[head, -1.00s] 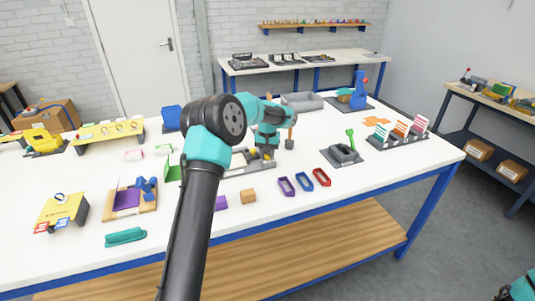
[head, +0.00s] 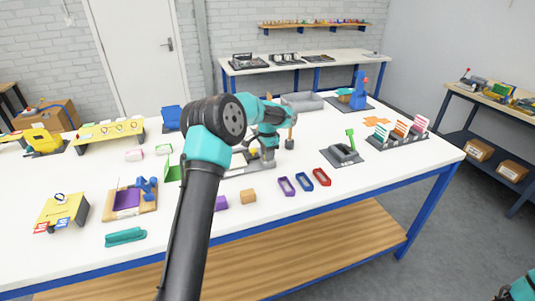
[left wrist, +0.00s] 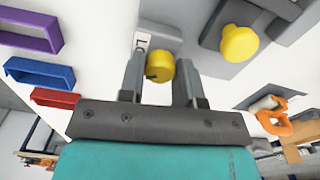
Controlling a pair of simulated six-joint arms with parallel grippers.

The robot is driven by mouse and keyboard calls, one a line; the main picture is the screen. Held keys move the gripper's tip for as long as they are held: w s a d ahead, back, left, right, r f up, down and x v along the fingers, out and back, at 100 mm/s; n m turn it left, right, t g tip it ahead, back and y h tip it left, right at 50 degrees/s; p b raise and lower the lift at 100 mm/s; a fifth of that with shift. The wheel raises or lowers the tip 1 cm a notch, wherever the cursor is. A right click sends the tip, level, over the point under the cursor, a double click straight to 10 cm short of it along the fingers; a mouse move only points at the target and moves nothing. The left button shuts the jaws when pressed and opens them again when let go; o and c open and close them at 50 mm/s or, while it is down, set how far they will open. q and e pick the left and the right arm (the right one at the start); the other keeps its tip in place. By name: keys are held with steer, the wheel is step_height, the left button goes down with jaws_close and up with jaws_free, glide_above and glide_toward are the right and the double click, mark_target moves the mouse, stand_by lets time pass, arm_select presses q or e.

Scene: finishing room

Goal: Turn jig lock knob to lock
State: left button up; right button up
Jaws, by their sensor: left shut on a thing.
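The jig is a grey base (head: 236,171) on the white table, in the middle of the head view. My left gripper (left wrist: 158,78) points down over its right end and also shows in the head view (head: 267,164). In the left wrist view its fingers are shut on a yellow knob (left wrist: 159,66), one finger on each side. A white label with dark lettering (left wrist: 142,42) lies beside the knob, partly hidden by a finger. A second yellow knob (left wrist: 239,43) stands apart on a grey block.
Purple (head: 286,187), blue (head: 303,180) and red (head: 321,177) open frames lie in front of the jig on the right. A wooden-handled tool (head: 290,143) stands close right of the gripper. The table's front right is clear.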

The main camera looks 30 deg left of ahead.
arm_select(q)
steer(key=m, duration=0.5)
steer(key=shift+m, duration=0.3)
stand_by(0.4)
steer(key=o, duration=0.9)
step_height(320, 180, up, 18)
steer(key=shift+f, duration=0.25)
steer(key=shift+f, duration=0.1)
